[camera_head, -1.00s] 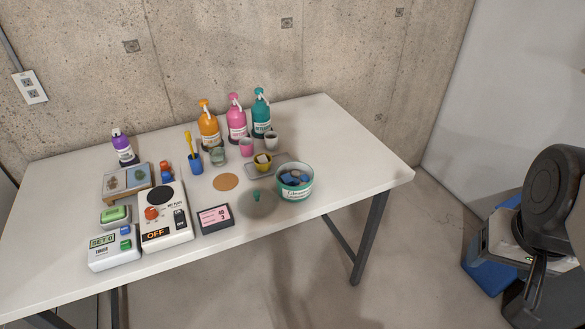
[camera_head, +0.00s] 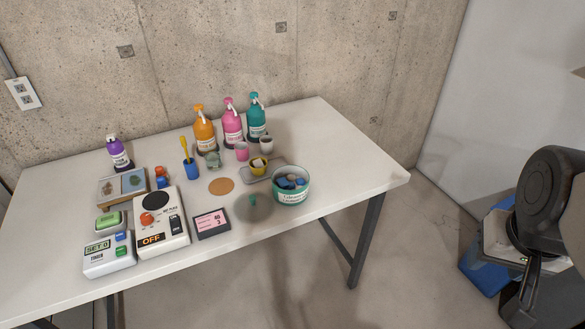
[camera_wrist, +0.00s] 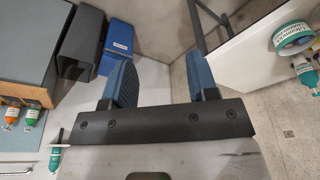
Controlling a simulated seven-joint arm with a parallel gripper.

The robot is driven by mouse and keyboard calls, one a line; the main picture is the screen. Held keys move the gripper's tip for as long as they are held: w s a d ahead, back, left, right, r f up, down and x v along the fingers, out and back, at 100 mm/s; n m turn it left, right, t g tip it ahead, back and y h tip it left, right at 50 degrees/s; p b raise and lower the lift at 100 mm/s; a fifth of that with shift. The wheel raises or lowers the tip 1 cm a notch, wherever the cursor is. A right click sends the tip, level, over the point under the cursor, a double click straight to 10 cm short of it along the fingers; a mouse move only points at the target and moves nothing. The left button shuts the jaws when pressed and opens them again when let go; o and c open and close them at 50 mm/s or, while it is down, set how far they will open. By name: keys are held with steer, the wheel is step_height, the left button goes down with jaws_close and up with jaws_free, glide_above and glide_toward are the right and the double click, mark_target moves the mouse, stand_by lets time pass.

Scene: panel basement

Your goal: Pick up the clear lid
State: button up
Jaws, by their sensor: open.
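The clear lid (camera_head: 265,212) is a see-through disc with a small teal knob (camera_head: 252,201). It lies on the white table in the head view, near the front edge, between the pink-faced display and the teal tub. My gripper (camera_wrist: 160,80) shows in the wrist view with its two blue fingers wide apart and nothing between them. It is off to the side of the table, well away from the lid. I cannot make out the lid in the wrist view.
The teal tub (camera_head: 291,191) of blue items stands right beside the lid. A cork disc (camera_head: 221,186), a pink-faced display (camera_head: 211,223) and a hot plate (camera_head: 160,222) are to its left. Pump bottles (camera_head: 232,122) stand behind. The table's right end (camera_head: 350,170) is clear.

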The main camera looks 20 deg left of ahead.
steer(key=w+a+n, duration=0.4)
steer(key=w+a, duration=0.5)
steer(key=w, duration=0.2)
steer(key=n+g, duration=0.3)
steer(key=n, duration=0.9)
glide_above(252, 197)
steer(key=f, duration=1.7)
steer(key=shift+w+d+f, duration=0.15)
steer(key=shift+d, duration=0.25)
steer(key=shift+a+f, duration=0.2)
steer(key=shift+a, duration=0.2)
steer(key=shift+f, duration=0.1)
